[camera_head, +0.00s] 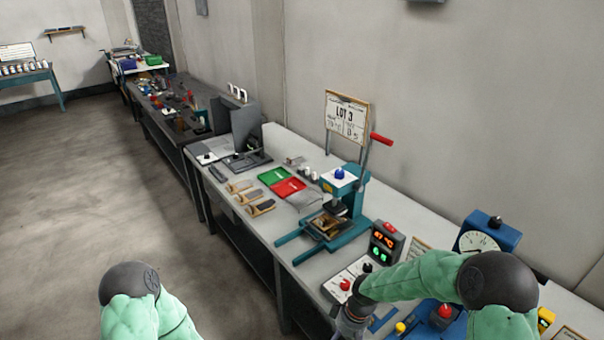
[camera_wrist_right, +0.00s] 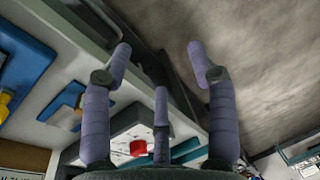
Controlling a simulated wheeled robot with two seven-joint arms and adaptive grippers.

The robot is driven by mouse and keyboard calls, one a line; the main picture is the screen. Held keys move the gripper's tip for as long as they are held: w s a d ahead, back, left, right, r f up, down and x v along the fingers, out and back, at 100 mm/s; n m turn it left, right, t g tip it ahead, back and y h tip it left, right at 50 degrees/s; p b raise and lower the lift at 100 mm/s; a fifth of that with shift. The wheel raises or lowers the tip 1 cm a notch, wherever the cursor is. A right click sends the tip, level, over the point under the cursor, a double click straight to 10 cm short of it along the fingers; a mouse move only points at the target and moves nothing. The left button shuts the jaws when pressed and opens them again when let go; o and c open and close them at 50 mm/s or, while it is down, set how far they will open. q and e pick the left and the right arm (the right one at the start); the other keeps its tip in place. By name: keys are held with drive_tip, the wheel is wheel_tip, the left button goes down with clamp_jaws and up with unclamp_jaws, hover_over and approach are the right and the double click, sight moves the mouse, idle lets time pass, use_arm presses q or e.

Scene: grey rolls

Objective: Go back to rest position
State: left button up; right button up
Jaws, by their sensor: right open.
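My right gripper (camera_wrist_right: 160,62) shows in the right wrist view with its purple-grey fingers spread wide and nothing between them. In the head view my green right arm reaches in from the lower right over the near end of the workbench (camera_head: 284,252), and its dark wrist is at the bottom edge; the fingers are not clear there. A white control box with a red button (camera_head: 345,285) is next to that wrist. It also seems to show behind the fingers in the wrist view, with its red button (camera_wrist_right: 138,148). Only part of my left arm shows at the lower left; its gripper is out of frame.
A teal press (camera_head: 345,205) with a red-handled lever stands on the bench. A temperature display (camera_head: 384,242) and a blue dial gauge (camera_head: 487,238) are close to my right arm. Red (camera_head: 289,187) and green (camera_head: 273,175) trays lie farther back. The floor (camera_head: 90,190) at left is clear.

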drive_tip(key=s+a+f+m+y+b, duration=0.1)
drive_tip(key=s+f+m, duration=0.8)
drive_tip(key=s+f, duration=0.6)
drive_tip(key=s, duration=0.3)
drive_tip(key=shift+a+f+t+y, duration=0.15)
drive_tip(key=shift+a+t+y, duration=0.15)
drive_tip(key=shift+t+y, duration=0.1)
